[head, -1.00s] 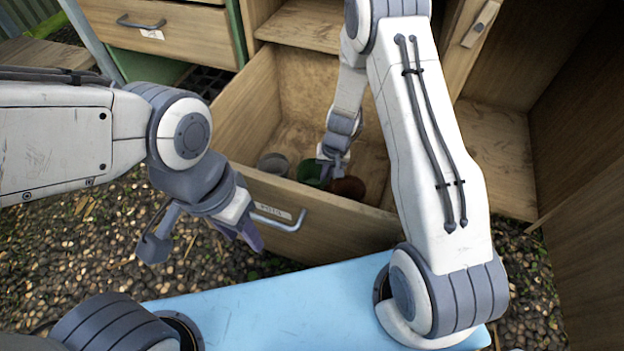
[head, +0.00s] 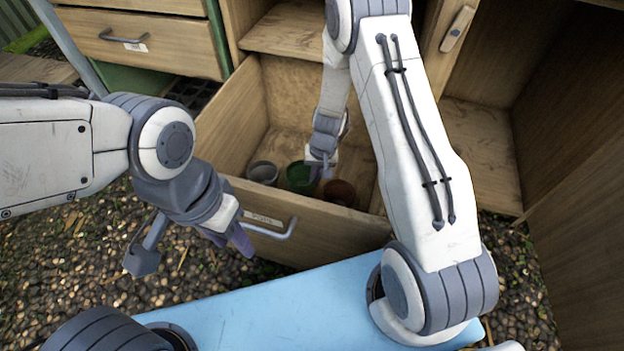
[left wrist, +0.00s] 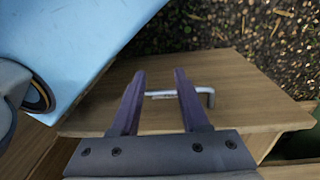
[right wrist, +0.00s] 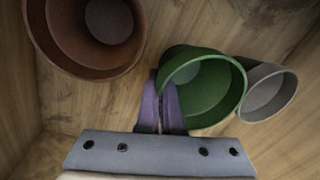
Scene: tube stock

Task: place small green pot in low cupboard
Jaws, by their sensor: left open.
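The small green pot (head: 298,178) stands in the open low drawer (head: 320,235), between a grey pot and a terracotta pot. In the right wrist view the green pot (right wrist: 210,88) shows its open mouth. My right gripper (head: 316,176) reaches down into the drawer. Its purple fingers (right wrist: 161,105) are close together at the pot's left rim, apparently pinching the wall, one finger inside and one outside. My left gripper (head: 242,240) is open at the drawer's front. In the left wrist view its fingers (left wrist: 160,90) are spread, with the drawer handle (left wrist: 172,94) across the gap.
The grey pot (head: 263,172) and terracotta pot (head: 341,191) flank the green one closely. An open low cupboard compartment (head: 490,150) lies right of the drawer, its visible floor bare. A shut drawer (head: 140,35) is at upper left. Pebbles (head: 90,240) cover the ground.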

